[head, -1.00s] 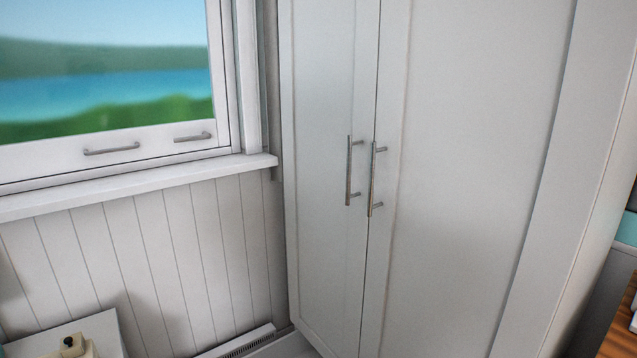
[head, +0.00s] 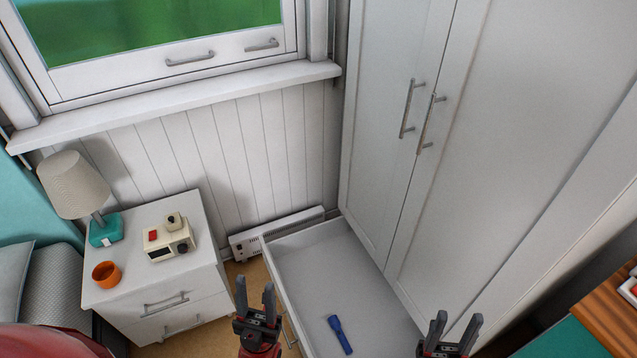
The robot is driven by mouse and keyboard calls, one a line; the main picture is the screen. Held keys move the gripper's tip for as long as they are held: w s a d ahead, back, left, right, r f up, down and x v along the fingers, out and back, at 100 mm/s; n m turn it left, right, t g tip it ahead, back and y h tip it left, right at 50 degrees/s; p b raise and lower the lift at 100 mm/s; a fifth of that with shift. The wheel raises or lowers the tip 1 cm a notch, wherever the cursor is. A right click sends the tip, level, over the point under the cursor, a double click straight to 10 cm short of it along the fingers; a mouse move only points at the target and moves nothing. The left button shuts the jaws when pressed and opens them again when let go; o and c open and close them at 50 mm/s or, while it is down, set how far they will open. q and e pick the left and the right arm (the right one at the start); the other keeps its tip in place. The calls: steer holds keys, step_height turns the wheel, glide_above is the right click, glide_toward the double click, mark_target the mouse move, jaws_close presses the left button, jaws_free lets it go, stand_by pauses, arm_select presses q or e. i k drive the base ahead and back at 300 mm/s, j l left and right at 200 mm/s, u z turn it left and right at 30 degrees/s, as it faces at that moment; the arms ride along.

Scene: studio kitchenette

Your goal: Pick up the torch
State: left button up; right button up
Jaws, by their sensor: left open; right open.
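A blue torch (head: 340,334) lies in an open, otherwise empty white drawer (head: 310,245) below the wardrobe. It lies near the front of the drawer floor, at the bottom middle of the head view. My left gripper (head: 255,299) is open and empty, in view to the left of the torch by the drawer's front edge. My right gripper (head: 455,328) is open and empty, in view to the right of the torch. Neither gripper touches the torch.
A white wardrobe (head: 500,140) with shut doors rises behind the drawer. A bedside cabinet (head: 130,285) at left holds a lamp (head: 75,187), an orange cup (head: 106,274) and a clock radio (head: 170,242). A heater (head: 275,233) stands against the wall. A wooden surface (head: 610,315) is at right.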

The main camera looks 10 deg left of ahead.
mark_target(333, 320)
steer(key=k+l+u, duration=0.35)
steer(key=k, duration=0.25)
steer(key=k+u, duration=0.35)
steer(key=k, duration=0.25)
